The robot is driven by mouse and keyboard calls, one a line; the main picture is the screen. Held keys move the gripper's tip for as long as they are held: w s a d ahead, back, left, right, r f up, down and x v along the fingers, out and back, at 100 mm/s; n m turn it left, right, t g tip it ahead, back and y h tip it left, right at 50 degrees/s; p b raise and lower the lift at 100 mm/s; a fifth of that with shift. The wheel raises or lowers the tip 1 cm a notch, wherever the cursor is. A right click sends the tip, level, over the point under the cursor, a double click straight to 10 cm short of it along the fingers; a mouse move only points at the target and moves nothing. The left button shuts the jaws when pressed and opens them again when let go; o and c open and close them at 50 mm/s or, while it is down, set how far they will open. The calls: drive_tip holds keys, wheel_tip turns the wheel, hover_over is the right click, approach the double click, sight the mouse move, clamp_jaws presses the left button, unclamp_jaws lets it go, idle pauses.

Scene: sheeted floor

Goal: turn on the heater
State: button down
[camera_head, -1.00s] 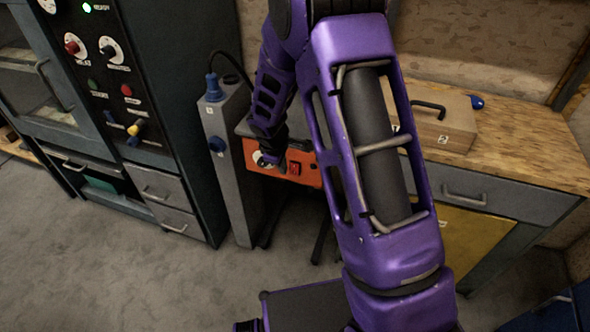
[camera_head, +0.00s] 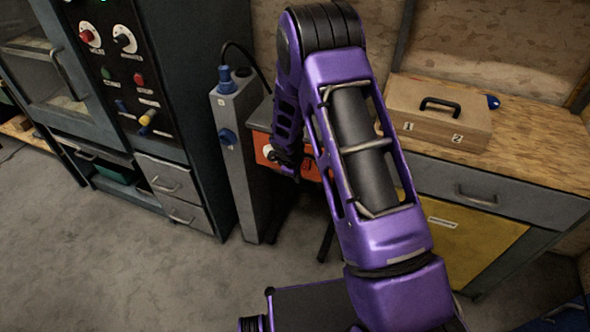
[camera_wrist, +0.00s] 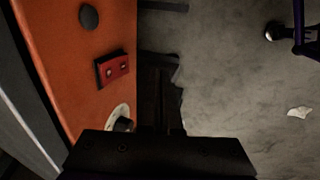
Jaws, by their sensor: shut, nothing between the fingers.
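The heater is an orange box (camera_head: 262,146) beneath a grey bench, right of the grey power column; my arm hides much of it. In the wrist view its orange front (camera_wrist: 75,60) fills the left side. It bears a red switch in a black frame (camera_wrist: 112,69), a white dial with a black knob (camera_wrist: 118,112) and a dark oval part (camera_wrist: 89,17). My gripper (camera_head: 287,168) is shut and empty in front of the panel. In the wrist view its dark body (camera_wrist: 160,150) covers the bottom, close to the dial; I cannot tell whether it touches.
A grey column (camera_head: 236,150) with blue plugs stands left of the heater, beside a dark cabinet (camera_head: 175,70) with knobs and drawers. A wooden case (camera_head: 435,110) lies on the workbench (camera_head: 530,140) at right. The floor (camera_head: 120,260) at front left is clear.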

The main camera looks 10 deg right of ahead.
sight(302, 166)
drive_tip(key=shift+w+d, duration=0.45)
drive_tip(key=shift+w, duration=0.4)
drive_tip(key=shift+w+d, duration=0.45)
drive_tip(key=shift+w, duration=0.35)
drive_tip(key=shift+w+d+f+b, duration=0.15)
drive_tip(key=shift+w+f+b, duration=0.1)
drive_tip(key=shift+f+b, duration=0.1)
drive_tip(key=shift+r, duration=0.25)
drive_tip(key=shift+r+p, duration=0.1)
drive_tip(key=shift+p, duration=0.2)
drive_tip(key=shift+r+p, duration=0.4)
drive_tip(key=shift+r, duration=0.3)
